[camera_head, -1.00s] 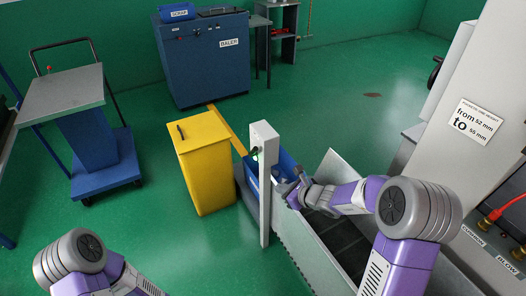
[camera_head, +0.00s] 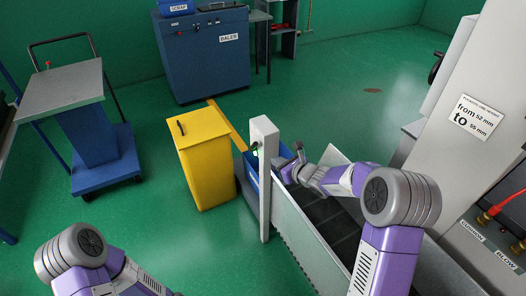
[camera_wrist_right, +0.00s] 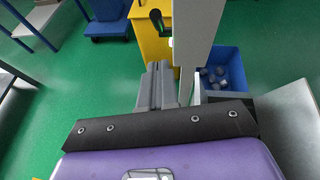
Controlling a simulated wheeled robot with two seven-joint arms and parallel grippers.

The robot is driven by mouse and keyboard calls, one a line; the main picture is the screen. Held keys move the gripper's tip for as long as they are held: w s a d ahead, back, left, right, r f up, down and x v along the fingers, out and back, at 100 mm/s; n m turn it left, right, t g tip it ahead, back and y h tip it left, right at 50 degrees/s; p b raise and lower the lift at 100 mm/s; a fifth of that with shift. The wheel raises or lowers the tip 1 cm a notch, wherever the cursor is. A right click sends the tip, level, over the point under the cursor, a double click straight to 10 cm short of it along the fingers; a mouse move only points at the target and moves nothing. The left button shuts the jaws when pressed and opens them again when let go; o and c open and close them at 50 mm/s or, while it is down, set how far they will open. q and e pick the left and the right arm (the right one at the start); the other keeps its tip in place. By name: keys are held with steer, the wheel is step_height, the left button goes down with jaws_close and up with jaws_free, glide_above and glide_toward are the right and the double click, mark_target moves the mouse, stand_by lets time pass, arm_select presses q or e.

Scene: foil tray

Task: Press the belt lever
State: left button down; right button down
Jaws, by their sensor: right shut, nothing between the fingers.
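The belt lever (camera_head: 254,149) is a small dark handle on the side of a pale grey post (camera_head: 264,190), with a green spot beside it. In the right wrist view the black lever (camera_wrist_right: 158,21) stands out from the post (camera_wrist_right: 196,35), ahead of the fingers. My right gripper (camera_head: 279,164) is shut and empty, just right of the post in the head view. It also shows in the wrist view (camera_wrist_right: 158,68), pointing toward the lever, with a gap visible in the picture. My left gripper is out of frame; only part of the left arm shows.
A yellow bin (camera_head: 203,165) stands left of the post. A blue bin (camera_wrist_right: 222,82) with grey lumps in it is right of the post in the wrist view. The grey-walled conveyor (camera_head: 300,226) runs below my right arm. A labelled machine panel (camera_head: 477,120) stands at right.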

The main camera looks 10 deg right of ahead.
mark_target(255, 146)
steer(key=shift+w+a+f, duration=0.1)
steer(key=shift+w+a, duration=0.5)
steer(key=shift+w, duration=0.65)
steer(key=shift+w+a+f, duration=0.1)
steer(key=shift+w+a, duration=0.45)
steer(key=shift+w, duration=0.7)
steer(key=shift+w+a, duration=0.6)
steer(key=shift+w, duration=0.65)
